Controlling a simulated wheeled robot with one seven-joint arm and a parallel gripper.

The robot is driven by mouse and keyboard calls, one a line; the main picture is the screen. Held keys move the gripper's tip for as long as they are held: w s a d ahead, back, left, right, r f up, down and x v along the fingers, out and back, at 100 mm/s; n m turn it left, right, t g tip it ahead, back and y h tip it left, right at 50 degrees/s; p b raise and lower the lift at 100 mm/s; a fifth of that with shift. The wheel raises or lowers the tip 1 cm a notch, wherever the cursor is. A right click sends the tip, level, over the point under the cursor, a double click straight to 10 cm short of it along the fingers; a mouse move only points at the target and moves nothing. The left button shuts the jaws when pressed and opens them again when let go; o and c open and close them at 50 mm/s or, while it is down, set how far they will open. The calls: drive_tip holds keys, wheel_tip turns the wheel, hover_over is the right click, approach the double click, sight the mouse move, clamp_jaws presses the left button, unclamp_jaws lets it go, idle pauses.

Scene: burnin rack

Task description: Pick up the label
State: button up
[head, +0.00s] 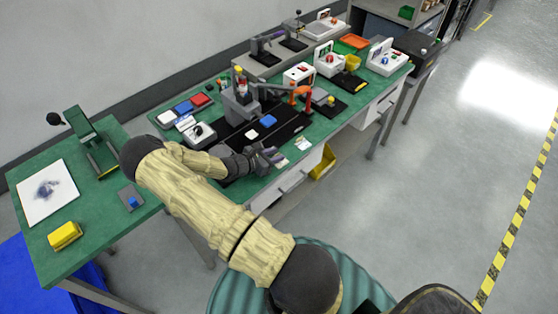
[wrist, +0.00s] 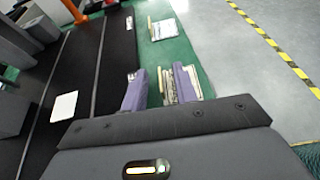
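A small pale label (wrist: 163,29) with dark print lies flat on the green bench top, ahead of my gripper in the wrist view. In the head view the label (head: 302,143) lies near the bench's front edge, right of my gripper (head: 271,157).
A blank white piece (wrist: 63,107) lies on the black mat, left of the fingers; it also shows in the head view (head: 251,134) beside a blue block (head: 268,121). An orange device (head: 299,95) stands behind.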

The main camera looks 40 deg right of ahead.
drive_tip(key=shift+c, duration=0.2)
clamp_jaws()
wheel_tip(320, 180, up, 28)
drive_tip(key=b, duration=0.1)
idle(0.5)
idle(0.7)
wheel_tip(320, 180, up, 10)
drive_tip(key=p, duration=1)
